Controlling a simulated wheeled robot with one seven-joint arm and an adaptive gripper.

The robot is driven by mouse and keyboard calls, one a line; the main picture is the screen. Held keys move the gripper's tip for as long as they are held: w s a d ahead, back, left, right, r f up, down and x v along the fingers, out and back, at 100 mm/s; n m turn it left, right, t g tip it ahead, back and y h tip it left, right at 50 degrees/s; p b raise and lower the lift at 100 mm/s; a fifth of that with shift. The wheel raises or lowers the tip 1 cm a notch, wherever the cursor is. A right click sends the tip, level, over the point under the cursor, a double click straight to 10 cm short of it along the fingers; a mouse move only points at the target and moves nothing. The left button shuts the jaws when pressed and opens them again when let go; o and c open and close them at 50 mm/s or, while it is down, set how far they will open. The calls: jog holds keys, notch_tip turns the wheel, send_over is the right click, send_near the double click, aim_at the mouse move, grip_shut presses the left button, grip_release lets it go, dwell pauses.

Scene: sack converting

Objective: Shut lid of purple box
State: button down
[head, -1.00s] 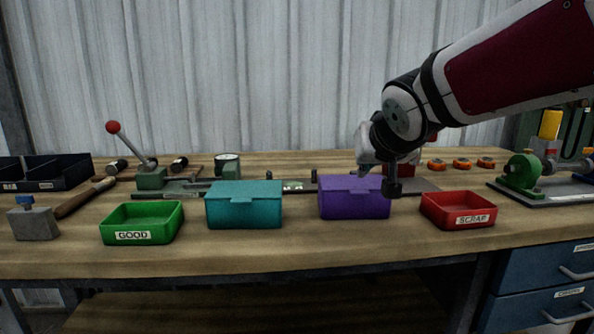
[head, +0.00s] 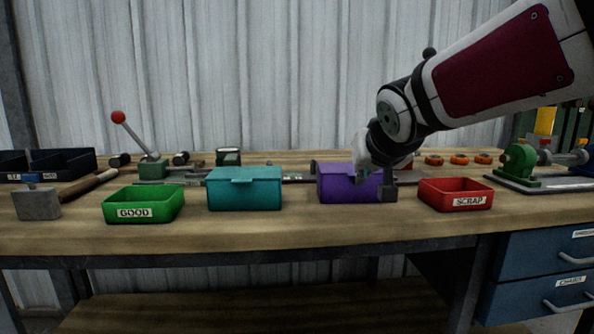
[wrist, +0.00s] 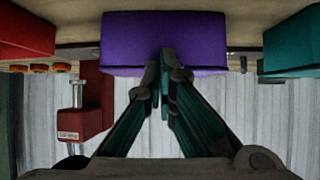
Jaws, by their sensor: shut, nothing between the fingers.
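The purple box (head: 340,186) stands on the workbench between the teal box and the red scrap tray. Its lid looks down or nearly down; my gripper hides the right part of the top, so I cannot tell whether it is fully shut. In the wrist view the purple box (wrist: 160,42) appears upside down, with its lid edge across the lower side. My gripper (wrist: 164,58) is shut and empty, its fingertips together at the lid edge. I cannot tell whether they touch it.
The teal box (head: 245,190) stands left of the purple box, with the green tray (head: 145,205) further left. The red scrap tray (head: 455,195) is close on the right. A red device (wrist: 85,118) stands behind. The front strip of bench is clear.

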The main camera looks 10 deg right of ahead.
dwell(0.4)
jog(key=shift+w+f, duration=0.2)
jog(key=shift+w, duration=0.5)
jog(key=shift+d+r+p, duration=0.1)
jog(key=shift+r+p, duration=0.3)
jog(key=shift+r, duration=0.2)
jog(key=s+f+g+p, duration=0.1)
jog(key=s+f+g, duration=0.35)
jog(key=s, duration=1.05)
jog(key=s+f+g+y+p, duration=0.1)
jog(key=s+f+g, duration=0.3)
jog(key=s, duration=1)
jog(key=s+f+g+p, duration=0.1)
jog(key=s+f+g, duration=0.3)
jog(key=s, duration=1.1)
notch_tip(320, 180, up, 32)
jog(key=n+t+p, duration=0.1)
jog(key=t+p, duration=0.4)
jog(key=p, duration=2.5)
jog(key=shift+w+p, duration=0.25)
jog(key=shift+p, duration=0.15)
